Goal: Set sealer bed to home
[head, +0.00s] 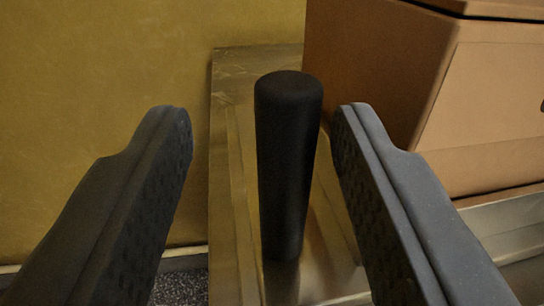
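A black upright cylindrical handle (284,165) stands in the middle of the head view, with its rounded top toward the upper centre. It rises from a shiny metal plate (232,85) below and behind it. My gripper (260,125) is open, with one dark finger on each side of the handle. A gap shows between each finger and the handle; the right finger looks closer to it. No part named as a sealer bed can be made out with certainty; the metal plate may belong to it.
A brown cardboard box (490,95) stands at the upper right, close behind the right finger. A yellow wall (100,80) fills the left and back. Speckled floor (180,288) shows at the lower left. A metal ledge (510,225) runs below the box.

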